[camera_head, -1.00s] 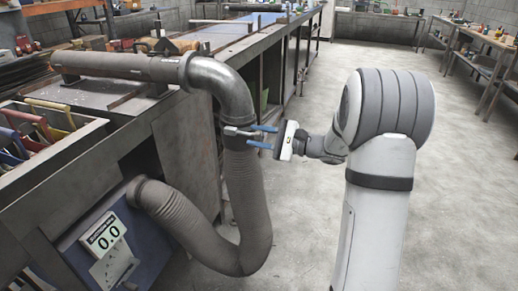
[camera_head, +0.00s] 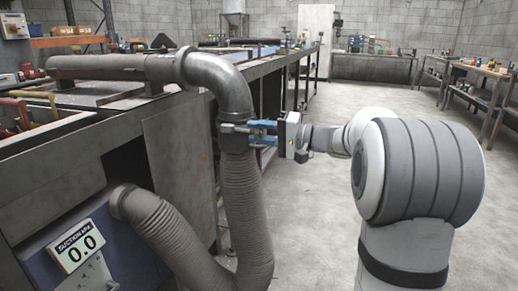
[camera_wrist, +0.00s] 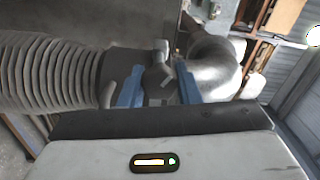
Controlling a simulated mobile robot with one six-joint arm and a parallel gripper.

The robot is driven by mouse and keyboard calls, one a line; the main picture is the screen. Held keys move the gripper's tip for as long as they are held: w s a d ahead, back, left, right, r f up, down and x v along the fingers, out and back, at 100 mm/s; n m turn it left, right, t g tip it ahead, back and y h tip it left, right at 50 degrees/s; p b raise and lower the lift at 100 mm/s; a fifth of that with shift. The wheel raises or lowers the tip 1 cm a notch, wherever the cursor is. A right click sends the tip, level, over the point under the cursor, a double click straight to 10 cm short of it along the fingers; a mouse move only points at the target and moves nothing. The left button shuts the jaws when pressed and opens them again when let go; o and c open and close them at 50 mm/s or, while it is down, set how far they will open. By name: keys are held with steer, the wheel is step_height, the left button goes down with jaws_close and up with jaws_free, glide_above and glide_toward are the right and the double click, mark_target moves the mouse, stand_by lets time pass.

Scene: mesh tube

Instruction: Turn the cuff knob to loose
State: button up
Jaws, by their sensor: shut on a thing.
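The cuff (camera_head: 233,137) is a dark band where the grey ribbed hose (camera_head: 246,200) meets the bent metal pipe (camera_head: 222,80). The cuff knob (camera_wrist: 158,82) is a dark piece with light marks in the wrist view, between the blue fingers. My gripper (camera_head: 262,131) reaches the cuff from the right, with its blue fingers level and one above the other in the head view. In the wrist view my gripper (camera_wrist: 160,90) is shut on the knob. The fingers partly hide the knob, and its exact setting cannot be told.
A suction display (camera_head: 80,245) reading 0.0 stands at lower left. The steel workbench (camera_head: 110,110) runs along the left behind the hose. Open concrete floor (camera_head: 330,200) lies to the right. Benches with small items (camera_head: 480,75) stand at the far right.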

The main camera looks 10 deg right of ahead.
steer(key=n+b, duration=0.1)
steer(key=n, duration=0.1)
steer(key=shift+f+n, duration=0.1)
steer(key=shift+n, duration=0.3)
steer(key=shift+r+n+b, duration=0.2)
steer(key=shift+n+b, duration=0.15)
steer(key=shift+n, duration=1.45)
steer(key=o, duration=1)
steer(key=p+v, duration=0.2)
steer(key=v, duration=0.5)
steer(key=shift+s+d, duration=0.25)
steer(key=shift+d, duration=0.05)
